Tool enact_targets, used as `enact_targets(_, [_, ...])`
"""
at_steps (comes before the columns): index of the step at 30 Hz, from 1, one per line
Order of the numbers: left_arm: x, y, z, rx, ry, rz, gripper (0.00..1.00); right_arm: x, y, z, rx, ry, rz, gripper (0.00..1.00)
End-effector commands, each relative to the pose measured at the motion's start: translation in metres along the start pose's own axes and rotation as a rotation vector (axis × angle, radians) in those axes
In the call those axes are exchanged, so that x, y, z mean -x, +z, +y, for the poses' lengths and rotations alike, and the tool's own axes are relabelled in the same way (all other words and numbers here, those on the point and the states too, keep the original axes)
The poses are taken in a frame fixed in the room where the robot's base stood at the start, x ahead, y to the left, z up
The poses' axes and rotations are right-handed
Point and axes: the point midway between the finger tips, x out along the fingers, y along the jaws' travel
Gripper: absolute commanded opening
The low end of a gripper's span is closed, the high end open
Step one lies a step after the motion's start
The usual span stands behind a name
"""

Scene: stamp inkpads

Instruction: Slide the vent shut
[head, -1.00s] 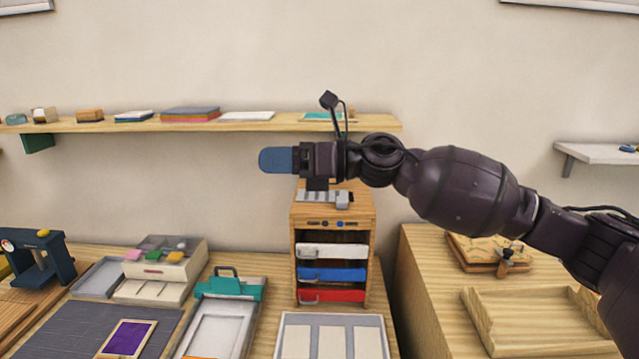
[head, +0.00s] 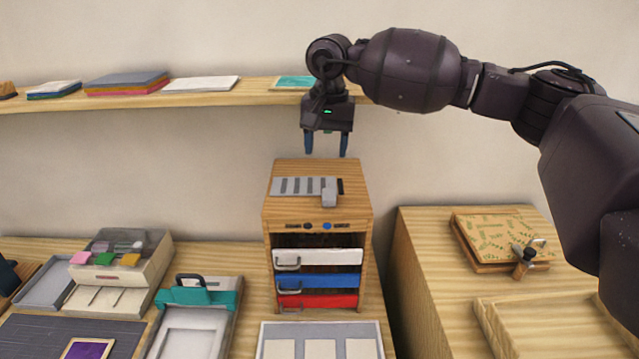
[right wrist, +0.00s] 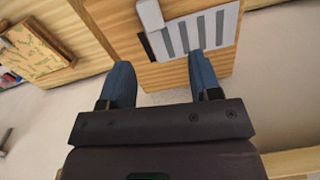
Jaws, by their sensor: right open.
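The vent (head: 302,186) is a grey slotted plate on top of a small wooden cabinet (head: 318,250). A lighter grey knob (head: 329,193) stands at its right end, with a dark slit beside it. In the right wrist view the vent (right wrist: 199,34) shows at the top, with the knob (right wrist: 151,18) at its left end. My right gripper (head: 326,154) is open and empty, with blue fingers pointing down above the back of the cabinet top, apart from the vent. It also shows in the right wrist view (right wrist: 163,88). My left gripper is out of view.
The cabinet front has white (head: 318,258), blue (head: 330,281) and red (head: 330,299) drawers. A wall shelf (head: 200,92) is behind my right wrist. A wooden counter (head: 420,270) with a patterned board (head: 490,235) stands to the right.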

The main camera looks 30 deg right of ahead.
Motion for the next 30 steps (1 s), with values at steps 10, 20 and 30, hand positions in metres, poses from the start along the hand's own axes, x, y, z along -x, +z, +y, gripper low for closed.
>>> enact_targets(10, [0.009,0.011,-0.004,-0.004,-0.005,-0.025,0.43,-0.008,0.002,0.007,0.124,0.040,-0.015,0.57])
enact_targets(20, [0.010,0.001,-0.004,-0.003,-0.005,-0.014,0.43,-0.059,0.004,0.008,0.123,0.038,-0.017,0.57])
enact_targets(30, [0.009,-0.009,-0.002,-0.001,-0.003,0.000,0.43,-0.101,0.004,0.010,0.122,0.037,-0.015,0.57])
